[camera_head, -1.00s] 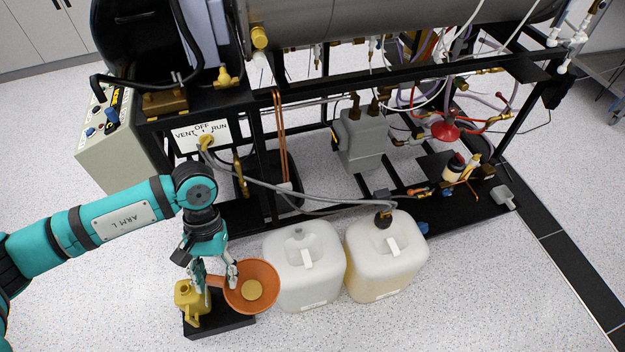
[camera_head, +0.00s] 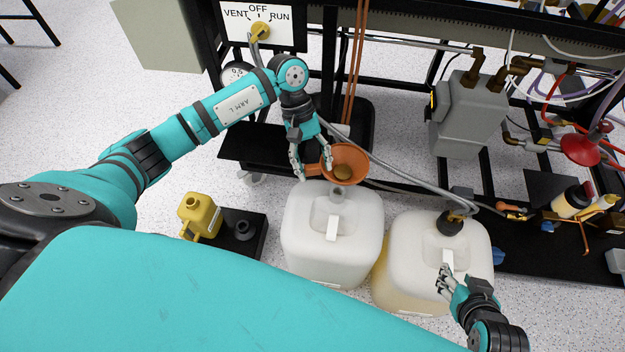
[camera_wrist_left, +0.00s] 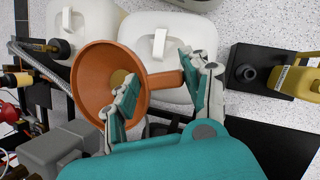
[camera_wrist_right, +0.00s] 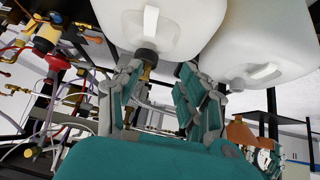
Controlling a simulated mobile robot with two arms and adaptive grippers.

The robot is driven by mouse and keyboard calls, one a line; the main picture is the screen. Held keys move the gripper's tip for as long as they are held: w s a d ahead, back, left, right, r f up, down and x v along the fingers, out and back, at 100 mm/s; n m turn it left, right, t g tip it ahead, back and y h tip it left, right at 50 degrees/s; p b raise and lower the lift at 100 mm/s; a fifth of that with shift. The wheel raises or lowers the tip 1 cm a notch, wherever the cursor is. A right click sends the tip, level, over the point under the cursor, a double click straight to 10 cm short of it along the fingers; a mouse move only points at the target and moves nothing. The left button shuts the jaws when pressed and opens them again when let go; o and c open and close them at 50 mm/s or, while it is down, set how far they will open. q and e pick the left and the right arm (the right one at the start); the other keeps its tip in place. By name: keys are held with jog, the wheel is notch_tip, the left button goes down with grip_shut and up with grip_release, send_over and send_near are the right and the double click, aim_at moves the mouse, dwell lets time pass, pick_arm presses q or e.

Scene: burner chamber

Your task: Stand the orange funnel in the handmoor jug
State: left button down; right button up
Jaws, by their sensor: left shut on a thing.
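The orange funnel (camera_head: 350,165) is off the floor, bowl facing up, above the back of the left white jug (camera_head: 305,245). My left gripper (camera_head: 312,172) is shut on its handle; the left wrist view shows the orange handle (camera_wrist_left: 165,80) between the fingers. The left jug's neck (camera_head: 337,193) is just in front of the funnel, which looks apart from it. The right white jug (camera_head: 410,235) has a black cap with a grey hose. I cannot read a name on either jug. My right gripper (camera_head: 445,282) is open and empty over the right jug's front, near its handle.
A black stand (camera_head: 262,222) with a dark round holder and a yellow can (camera_head: 200,215) are left of the jugs. The black rig frame, a grey hose (camera_head: 400,180) and orange pipes stand close behind the funnel. The speckled floor further left is open.

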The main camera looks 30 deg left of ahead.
pick_arm(q)
jog(key=f, duration=0.1)
jog(key=b, duration=0.1)
jog(key=w+f+n, duration=0.1)
jog(key=shift+a+f+t, duration=0.3)
jog(key=shift+a+f, duration=0.05)
pick_arm(e)
jog(key=shift+t, duration=0.5)
jog(key=r, duration=0.4)
jog(key=shift+s+d+r, duration=0.1)
jog(key=shift+s+r, duration=0.05)
jog(key=shift+s, duration=0.15)
jog(key=shift+w+a+r+t+y+b, duration=1)
jog(key=shift+w+r+t, duration=1.25)
jog(key=shift+r, duration=1.45)
jog(key=shift+w+a+r+t+y+b, duration=0.7)
jog(key=shift+w+a+r+t+b, duration=0.6)
jog(key=shift+r+t, duration=2)
pick_arm(q)
jog(key=shift+h, duration=0.3)
jog(key=shift+f+b, duration=1.35)
jog(key=shift+f, duration=1.45)
pick_arm(e)
jog(key=s+r+t+y, duration=0.2)
jog(key=s+r+t, duration=0.3)
jog(key=r, duration=0.6)
jog(key=shift+s+d+n+t+y, duration=0.2)
jog(key=shift+s+n+t+y, duration=0.15)
jog(key=shift+t, duration=0.6)
